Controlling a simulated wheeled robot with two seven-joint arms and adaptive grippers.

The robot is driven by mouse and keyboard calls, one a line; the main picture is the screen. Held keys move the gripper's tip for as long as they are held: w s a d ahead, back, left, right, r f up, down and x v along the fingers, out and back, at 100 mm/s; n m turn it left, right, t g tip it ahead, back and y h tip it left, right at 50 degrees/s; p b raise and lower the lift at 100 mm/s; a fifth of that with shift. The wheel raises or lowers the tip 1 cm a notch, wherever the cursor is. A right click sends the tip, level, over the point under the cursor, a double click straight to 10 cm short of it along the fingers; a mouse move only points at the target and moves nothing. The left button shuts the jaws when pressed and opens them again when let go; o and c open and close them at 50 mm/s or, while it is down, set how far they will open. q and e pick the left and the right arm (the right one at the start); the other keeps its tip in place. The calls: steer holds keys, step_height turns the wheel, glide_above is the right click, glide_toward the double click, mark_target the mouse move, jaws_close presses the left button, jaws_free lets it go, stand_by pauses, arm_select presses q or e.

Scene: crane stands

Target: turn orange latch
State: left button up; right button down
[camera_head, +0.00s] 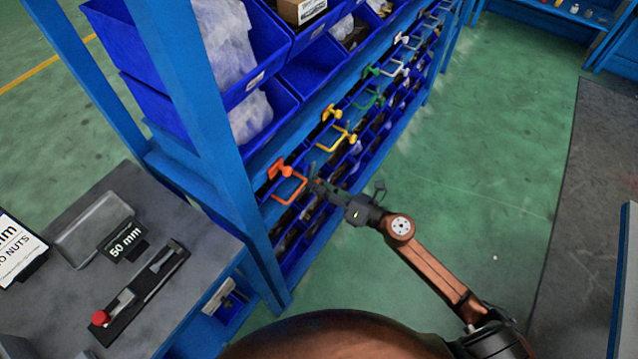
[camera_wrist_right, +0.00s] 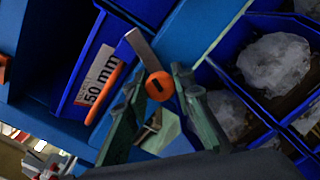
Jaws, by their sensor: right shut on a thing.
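The orange latch (camera_head: 290,188) is a bent handle on the blue rack's front rail, at the near end of a row of coloured latches. In the right wrist view my gripper (camera_wrist_right: 160,118) has one finger on each side, and the exact contact is hard to see. My left gripper is in neither view.
Yellow (camera_head: 340,134), green and white latches continue along the rack. Blue bins (camera_head: 262,50) holding bagged parts sit above. A grey bench (camera_head: 205,262) with a 50 mm sign (camera_head: 124,240) stands at left. The green floor (camera_head: 480,150) right of the rack is clear.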

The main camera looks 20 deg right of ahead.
steer(key=m+p, duration=0.3)
steer(key=m, duration=0.1)
steer(key=shift+d+r, duration=0.1)
steer(key=shift+r, duration=0.15)
steer(key=m+p, duration=0.6)
steer(key=shift+w+f+m, duration=0.1)
steer(key=shift+f+m, duration=0.05)
steer(key=shift+m, duration=0.25)
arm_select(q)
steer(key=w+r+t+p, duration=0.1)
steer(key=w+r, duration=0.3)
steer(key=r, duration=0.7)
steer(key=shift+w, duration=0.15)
arm_select(e)
steer(key=shift+f+m, duration=0.15)
steer(key=shift+m, duration=0.95)
arm_select(q)
steer(key=shift+p, duration=0.35)
arm_select(e)
steer(key=shift+f, duration=0.1)
steer(key=c, duration=1.6)
jaws_free()
steer(key=v, duration=1.2)
steer(key=shift+d, duration=0.1)
